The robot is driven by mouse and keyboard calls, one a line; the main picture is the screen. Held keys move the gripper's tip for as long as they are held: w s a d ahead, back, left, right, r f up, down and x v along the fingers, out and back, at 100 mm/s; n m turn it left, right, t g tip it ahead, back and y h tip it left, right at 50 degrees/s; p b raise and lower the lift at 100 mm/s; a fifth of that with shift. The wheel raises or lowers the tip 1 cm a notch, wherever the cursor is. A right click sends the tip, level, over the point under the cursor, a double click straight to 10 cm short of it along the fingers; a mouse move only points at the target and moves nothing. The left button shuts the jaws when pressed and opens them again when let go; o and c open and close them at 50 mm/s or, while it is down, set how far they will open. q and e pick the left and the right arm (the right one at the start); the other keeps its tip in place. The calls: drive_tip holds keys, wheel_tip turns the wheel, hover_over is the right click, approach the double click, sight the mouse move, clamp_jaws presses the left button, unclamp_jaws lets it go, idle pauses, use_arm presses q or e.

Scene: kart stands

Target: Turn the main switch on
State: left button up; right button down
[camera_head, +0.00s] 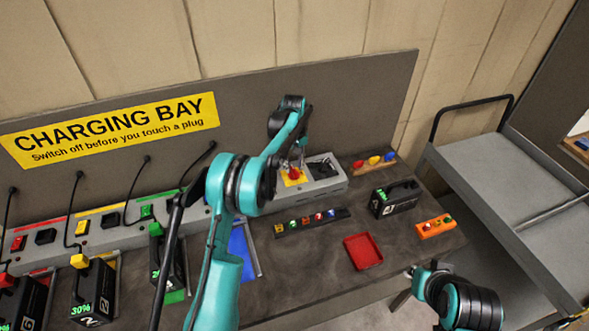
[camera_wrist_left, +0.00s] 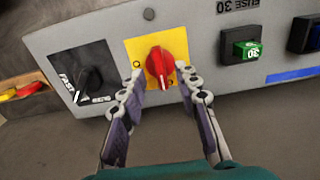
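The main switch is a red rotary knob (camera_wrist_left: 158,63) on a yellow plate (camera_wrist_left: 136,50) on the grey panel. In the left wrist view its grip ridge runs roughly up and down, slightly tilted, and an O mark shows to its left. The yellow plate (camera_head: 294,178) also shows in the head view, partly behind my gripper. My left gripper (camera_wrist_left: 160,76) is open, one finger on each side of the knob's lower part. I see gaps beside the knob; contact is not clear. My right gripper is out of view; only part of that arm shows.
On the bench are a red tray (camera_head: 363,251), a black battery (camera_head: 394,198) and a strip of small coloured parts (camera_head: 311,221). A grey cart (camera_head: 500,180) stands right.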

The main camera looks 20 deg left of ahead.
use_arm(q)
drive_tip(key=shift+f, duration=0.85)
clamp_jaws()
